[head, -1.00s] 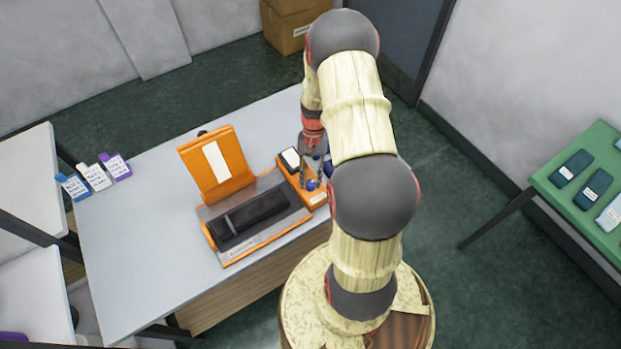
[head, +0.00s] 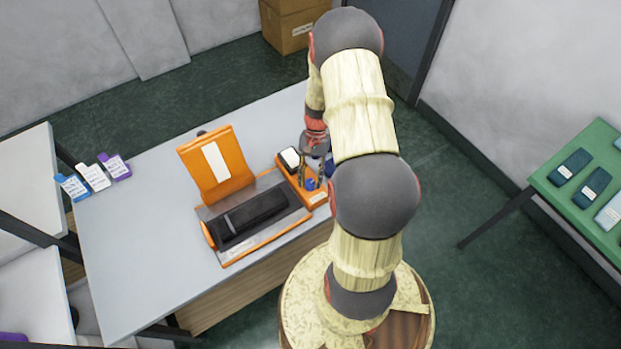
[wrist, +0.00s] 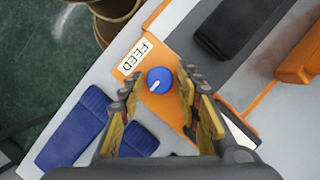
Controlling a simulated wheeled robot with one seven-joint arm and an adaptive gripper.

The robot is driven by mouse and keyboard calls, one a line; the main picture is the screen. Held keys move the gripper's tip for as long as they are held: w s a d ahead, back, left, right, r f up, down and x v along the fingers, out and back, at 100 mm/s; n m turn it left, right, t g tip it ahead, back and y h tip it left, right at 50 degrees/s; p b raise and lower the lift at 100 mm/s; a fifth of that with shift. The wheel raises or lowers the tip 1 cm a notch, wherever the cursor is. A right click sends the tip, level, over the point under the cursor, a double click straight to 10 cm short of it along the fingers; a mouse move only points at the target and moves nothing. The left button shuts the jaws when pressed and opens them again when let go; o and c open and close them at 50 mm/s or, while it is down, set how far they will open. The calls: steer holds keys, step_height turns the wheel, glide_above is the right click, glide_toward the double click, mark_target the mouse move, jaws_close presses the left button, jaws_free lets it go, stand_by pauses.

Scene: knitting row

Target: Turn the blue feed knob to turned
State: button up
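The blue feed knob (wrist: 159,80) is round with a white pointer line, on an orange panel beside a white FEED label (wrist: 137,56). In the wrist view the line points toward the lower left. My gripper (wrist: 158,88) is open, one finger on each side of the knob in that view. I cannot tell whether the fingers touch it. In the head view the knob (head: 311,184) shows small at the front of the orange panel (head: 318,200), and my gripper (head: 316,165) is over that panel.
Blue objects (wrist: 75,130) lie beside the panel. Several labelled packets (head: 95,176) are at the table's left. The table (head: 140,235) between is clear.

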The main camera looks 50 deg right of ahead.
steer(key=shift+o, duration=1)
steer(key=v, duration=1.2)
